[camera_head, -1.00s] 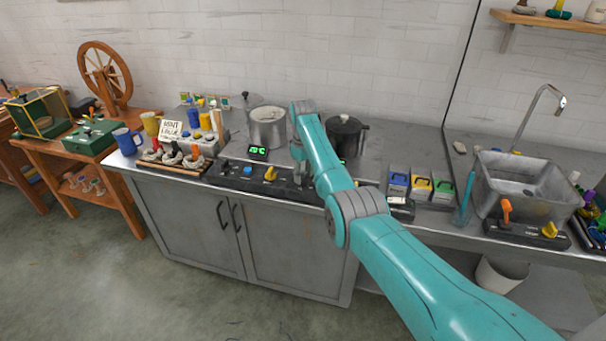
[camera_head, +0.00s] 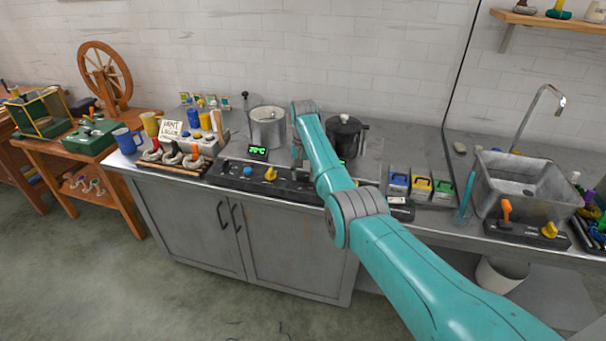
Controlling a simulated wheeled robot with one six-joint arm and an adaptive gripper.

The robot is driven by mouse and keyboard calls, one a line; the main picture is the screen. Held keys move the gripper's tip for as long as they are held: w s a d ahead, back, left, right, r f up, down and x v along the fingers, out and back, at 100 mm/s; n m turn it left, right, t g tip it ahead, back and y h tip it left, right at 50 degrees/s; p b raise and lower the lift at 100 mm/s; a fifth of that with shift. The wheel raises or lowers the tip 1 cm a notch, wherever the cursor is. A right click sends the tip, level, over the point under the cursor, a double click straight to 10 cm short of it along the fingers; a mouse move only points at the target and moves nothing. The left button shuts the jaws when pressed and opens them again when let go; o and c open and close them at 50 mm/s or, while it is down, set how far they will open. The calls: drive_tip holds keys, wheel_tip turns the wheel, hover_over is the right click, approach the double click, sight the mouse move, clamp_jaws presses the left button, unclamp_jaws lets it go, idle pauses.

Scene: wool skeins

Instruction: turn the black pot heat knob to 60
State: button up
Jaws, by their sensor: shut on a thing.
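The black pot (camera_head: 345,136) stands on the back of the counter, right of my forearm, with its lid on. A green display (camera_head: 342,161) shows partly at its foot, mostly covered by my arm. The dark control panel (camera_head: 225,172) runs along the counter's front edge. It carries a blue knob (camera_head: 247,169) and a yellow knob (camera_head: 270,174). My gripper (camera_head: 299,174) points down at the panel right of the yellow knob, largely hidden by my arm. It is shut at the black pot heat knob, which is hidden, so its setting cannot be read.
A steel pot (camera_head: 268,128) with a green display (camera_head: 258,151) stands left of my arm. Mugs and skeins on a rack (camera_head: 170,167) are farther left. Coloured boxes (camera_head: 420,187) and a sink (camera_head: 522,180) lie to the right.

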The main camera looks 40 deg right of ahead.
sight(303, 175)
drive_tip(key=m, duration=0.4)
drive_tip(key=shift+m, duration=1.8)
drive_tip(key=o, duration=1.1)
drive_tip(key=shift+o, duration=0.2)
wheel_tip(303, 175, up, 12)
